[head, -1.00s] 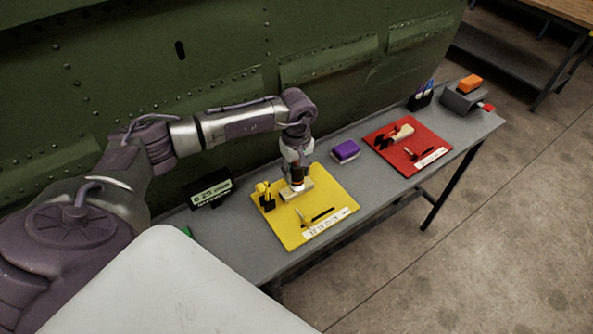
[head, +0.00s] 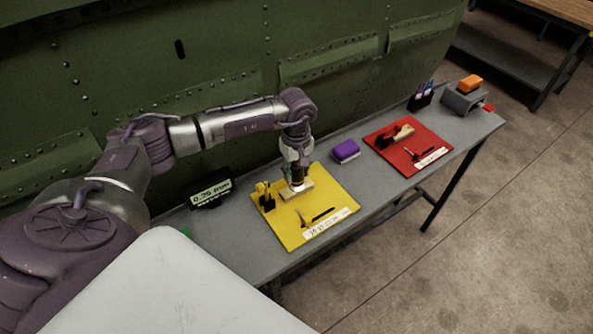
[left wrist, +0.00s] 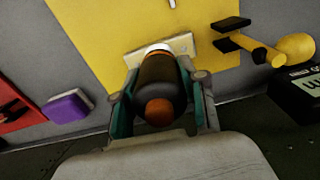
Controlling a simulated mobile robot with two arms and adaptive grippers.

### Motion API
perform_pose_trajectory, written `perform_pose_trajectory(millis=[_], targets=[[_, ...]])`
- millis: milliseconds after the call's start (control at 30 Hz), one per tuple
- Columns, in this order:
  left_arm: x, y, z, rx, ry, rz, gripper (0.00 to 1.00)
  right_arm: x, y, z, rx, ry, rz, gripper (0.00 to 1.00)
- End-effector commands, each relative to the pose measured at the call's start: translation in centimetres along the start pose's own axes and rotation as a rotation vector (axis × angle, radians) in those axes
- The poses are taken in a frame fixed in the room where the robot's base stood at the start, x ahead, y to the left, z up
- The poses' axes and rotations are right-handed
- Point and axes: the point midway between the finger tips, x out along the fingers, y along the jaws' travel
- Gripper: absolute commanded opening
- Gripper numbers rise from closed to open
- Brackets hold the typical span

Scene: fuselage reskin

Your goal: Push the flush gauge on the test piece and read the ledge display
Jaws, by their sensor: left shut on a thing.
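My left gripper (head: 298,172) is shut on the flush gauge (left wrist: 160,88), a dark cylinder with an orange end and a white and orange foot. The gauge stands about upright over the beige test piece (head: 306,191) on the yellow mat. In the left wrist view its foot overlaps the test piece (left wrist: 183,44) and seems to touch it; the exact contact is hidden. The ledge display (head: 210,195), a black box with a pale lit screen, stands left of the mat. It seems to read 0.25 mm, but the digits are small. My right gripper is not in view.
The yellow mat (head: 332,198) also holds a yellow-and-black tool (head: 265,195) close to the gauge. A purple block (head: 345,151) lies between it and the red mat (head: 385,135). A pen holder (head: 420,99) and a grey stand (head: 463,97) are farther right. The green fuselage rises behind.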

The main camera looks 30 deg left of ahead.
Motion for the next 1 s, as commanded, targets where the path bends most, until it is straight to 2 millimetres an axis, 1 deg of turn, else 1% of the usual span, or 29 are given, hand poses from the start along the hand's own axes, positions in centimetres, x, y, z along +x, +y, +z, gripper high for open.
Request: perform_pose_trajectory(millis=[33,267,433,1000], targets=[[0.3,-0.1,0.1,0.001,-0.003,-0.006,0.07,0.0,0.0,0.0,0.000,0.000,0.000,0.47],[0.3,-0.2,0.2,0.001,-0.003,-0.007,0.07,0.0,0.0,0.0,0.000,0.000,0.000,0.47],[-0.1,-0.2,0.1,0.002,-0.003,-0.007,0.07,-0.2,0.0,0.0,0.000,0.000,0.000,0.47],[-4.8,0.0,0.0,0.001,-0.001,-0.001,0.07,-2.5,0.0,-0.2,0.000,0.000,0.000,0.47]])
